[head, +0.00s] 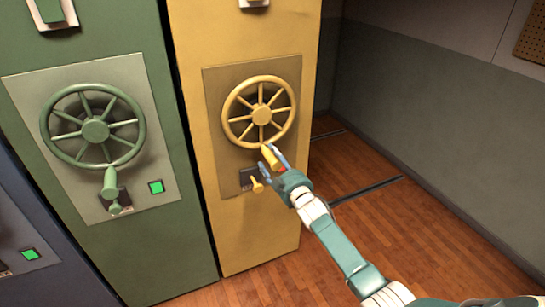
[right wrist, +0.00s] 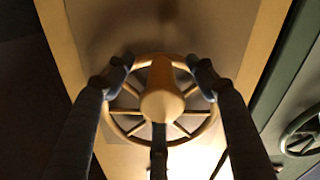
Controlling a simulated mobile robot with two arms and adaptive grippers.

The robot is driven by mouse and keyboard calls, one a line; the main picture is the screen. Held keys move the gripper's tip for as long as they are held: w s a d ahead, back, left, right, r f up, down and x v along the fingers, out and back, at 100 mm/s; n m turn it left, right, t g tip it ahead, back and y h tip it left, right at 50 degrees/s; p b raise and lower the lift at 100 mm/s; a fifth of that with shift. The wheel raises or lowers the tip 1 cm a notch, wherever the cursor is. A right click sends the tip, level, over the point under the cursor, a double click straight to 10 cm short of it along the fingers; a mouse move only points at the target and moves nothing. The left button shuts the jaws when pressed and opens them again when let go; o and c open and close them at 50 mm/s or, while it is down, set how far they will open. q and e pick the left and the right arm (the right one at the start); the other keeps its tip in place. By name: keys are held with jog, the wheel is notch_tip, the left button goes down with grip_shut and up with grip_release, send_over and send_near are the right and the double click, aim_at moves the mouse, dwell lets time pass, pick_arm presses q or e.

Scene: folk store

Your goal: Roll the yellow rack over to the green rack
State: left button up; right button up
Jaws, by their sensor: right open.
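The yellow rack (head: 297,205) is a tall cabinet with a yellow spoked wheel (head: 259,113) on its end panel. The wheel's crank handle (head: 268,155) sticks out at its lower rim. The green rack (head: 165,258) stands to its left, with only a narrow dark gap showing between them. My right gripper (head: 274,160) is at the crank handle. In the right wrist view its open fingers (right wrist: 160,78) stand on either side of the handle (right wrist: 162,95), with space visible on both sides. My left gripper is not in view.
The green rack has its own wheel (head: 95,130) and a lit green square (head: 155,187). A dark blue rack (head: 50,280) stands at the far left. Wooden floor (head: 350,240) with dark rails (head: 365,191) lies open right of the yellow rack, up to a grey wall (head: 440,130).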

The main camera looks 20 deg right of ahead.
aim_at(278, 165)
jog(key=shift+s+a+r+p, duration=0.1)
jog(key=shift+s+r+p, duration=0.05)
jog(key=shift+s+p, duration=1.2)
jog(key=shift+s+r+p, duration=0.1)
jog(key=shift+s+p, duration=0.7)
jog(key=shift+s, duration=1)
jog(key=shift+s+f+p, duration=0.1)
jog(key=shift+s+p, duration=0.6)
jog(key=shift+s, duration=0.6)
jog(key=shift+f, duration=0.15)
